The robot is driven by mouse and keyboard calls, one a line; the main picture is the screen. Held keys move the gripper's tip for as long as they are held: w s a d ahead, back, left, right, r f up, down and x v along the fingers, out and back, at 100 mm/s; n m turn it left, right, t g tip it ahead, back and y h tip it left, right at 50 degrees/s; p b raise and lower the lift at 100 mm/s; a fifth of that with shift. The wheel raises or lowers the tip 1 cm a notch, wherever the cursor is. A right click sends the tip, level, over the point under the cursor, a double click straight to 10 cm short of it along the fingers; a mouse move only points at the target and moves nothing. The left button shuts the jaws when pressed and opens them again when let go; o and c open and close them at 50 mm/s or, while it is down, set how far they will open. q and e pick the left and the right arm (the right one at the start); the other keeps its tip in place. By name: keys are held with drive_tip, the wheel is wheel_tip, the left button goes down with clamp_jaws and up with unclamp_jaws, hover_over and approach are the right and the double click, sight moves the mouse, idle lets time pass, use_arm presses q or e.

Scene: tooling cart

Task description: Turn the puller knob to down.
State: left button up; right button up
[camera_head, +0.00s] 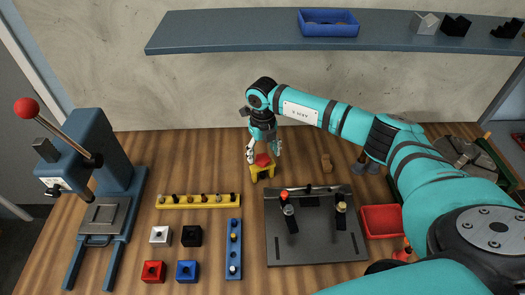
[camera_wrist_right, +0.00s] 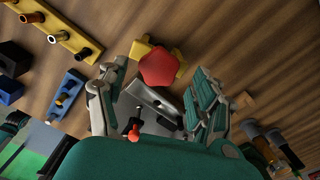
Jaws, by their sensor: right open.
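The puller has a red faceted knob (camera_head: 262,160) on a small yellow base (camera_head: 257,174), standing on the wooden table near the wall. In the right wrist view the red knob (camera_wrist_right: 162,67) lies just beyond and between the fingertips, with part of the yellow base (camera_wrist_right: 140,50) behind it. My right gripper (camera_head: 264,152) is open and points down over the knob, one finger on each side. It also shows in the right wrist view (camera_wrist_right: 160,80). I cannot tell whether a finger touches the knob. My left gripper is out of view.
A dark board (camera_head: 317,250) with clamps stands right in front of the puller. A yellow peg rail (camera_head: 190,206) and a blue one (camera_head: 228,262) are to the left. A red tray (camera_head: 381,208) lies right. A shelf (camera_head: 230,42) hangs above; a lever press (camera_head: 95,150) stands far left.

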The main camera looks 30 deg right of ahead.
drive_tip(key=shift+f, duration=1)
drive_tip(key=shift+c, duration=0.4)
drive_tip(key=c, duration=1.1)
drive_tip(key=shift+f+n+b, duration=0.15)
drive_tip(key=shift+n+b, duration=0.75)
drive_tip(key=shift+b, duration=0.15)
drive_tip(key=n+b, duration=0.9)
drive_tip(key=shift+n+b, duration=1.7)
drive_tip(key=shift+n, duration=0.5)
drive_tip(key=shift+r+n+b, duration=0.2)
drive_tip(key=shift+n+b, duration=0.25)
drive_tip(key=shift+n, duration=0.35)
drive_tip(key=o, duration=1.2)
